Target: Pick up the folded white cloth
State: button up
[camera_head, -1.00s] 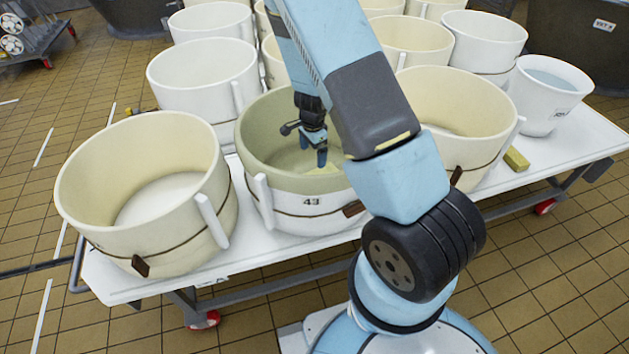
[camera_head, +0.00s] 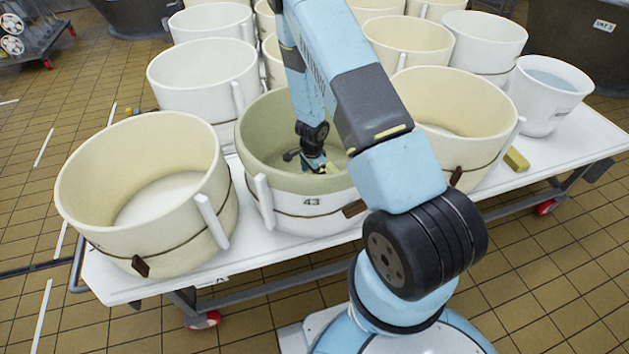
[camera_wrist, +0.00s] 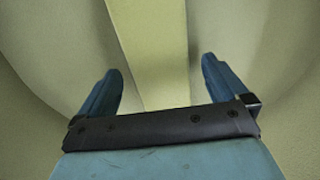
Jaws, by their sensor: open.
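My gripper (camera_head: 315,164) is down inside the pale vat marked 43 (camera_head: 311,202), close to its floor. In the wrist view its two blue fingers (camera_wrist: 161,68) are apart, one on each side of a long, flat, pale yellowish strip (camera_wrist: 158,45). The strip runs away from me between the fingers, with a visible gap on both sides. A small yellowish bit of it shows beside the fingers in the head view (camera_head: 331,168). I cannot tell whether this strip is the folded cloth. No plainly white folded cloth shows in either view.
The vat's wall curves around my gripper. Other open vats stand close by, to the left (camera_head: 145,195) and right (camera_head: 455,115), with several behind. A yellow block (camera_head: 516,159) and a tub of liquid (camera_head: 548,92) are on the white wheeled table (camera_head: 580,138) at right.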

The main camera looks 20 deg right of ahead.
jog(key=shift+f, duration=0.45)
jog(key=shift+c, duration=0.3)
jog(key=c, duration=1.1)
jog(key=shift+c, duration=0.2)
jog(key=shift+r, duration=0.15)
